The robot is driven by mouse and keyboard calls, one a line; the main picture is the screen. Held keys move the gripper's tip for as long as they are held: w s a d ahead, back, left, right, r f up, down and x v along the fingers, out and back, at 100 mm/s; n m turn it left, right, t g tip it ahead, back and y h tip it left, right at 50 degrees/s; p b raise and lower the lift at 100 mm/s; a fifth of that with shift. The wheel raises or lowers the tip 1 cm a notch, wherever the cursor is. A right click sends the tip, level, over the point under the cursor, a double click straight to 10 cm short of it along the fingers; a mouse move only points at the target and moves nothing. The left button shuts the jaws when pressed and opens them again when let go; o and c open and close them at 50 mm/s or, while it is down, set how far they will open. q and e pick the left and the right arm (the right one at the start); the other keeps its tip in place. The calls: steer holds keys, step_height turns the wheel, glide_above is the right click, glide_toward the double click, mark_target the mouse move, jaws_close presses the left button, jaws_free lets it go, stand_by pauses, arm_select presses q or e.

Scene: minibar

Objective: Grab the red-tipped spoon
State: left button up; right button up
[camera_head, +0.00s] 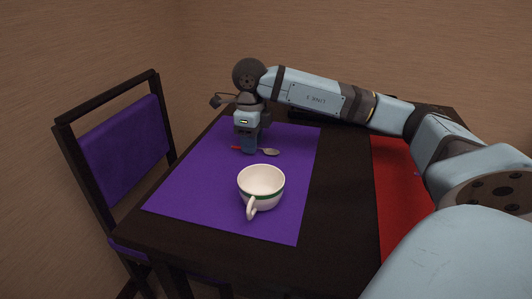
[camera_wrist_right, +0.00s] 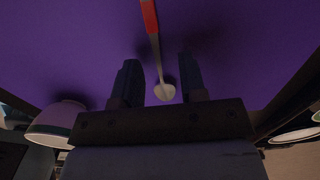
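The red-tipped spoon (camera_head: 270,152) lies on the purple mat, its red handle end to the left and its metal bowl to the right. My right gripper (camera_head: 249,148) is directly above it and hides the middle of the handle. In the right wrist view, the fingers of my right gripper (camera_wrist_right: 158,80) are apart, and the spoon (camera_wrist_right: 150,18) shows between them with a gap on each side. The spoon's bowl (camera_wrist_right: 164,92) is near the gripper's base in that picture. My left gripper is not in view.
A white cup (camera_head: 261,186) with a green band stands on the purple mat (camera_head: 190,195) in front of the spoon. A red mat (camera_head: 398,180) lies at the right of the dark table (camera_head: 345,190). A chair (camera_head: 120,150) with purple upholstery stands at the left.

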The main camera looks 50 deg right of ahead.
steer(key=shift+f, duration=0.45)
steer(key=shift+r, duration=0.15)
jaws_close()
steer(key=shift+r, duration=0.1)
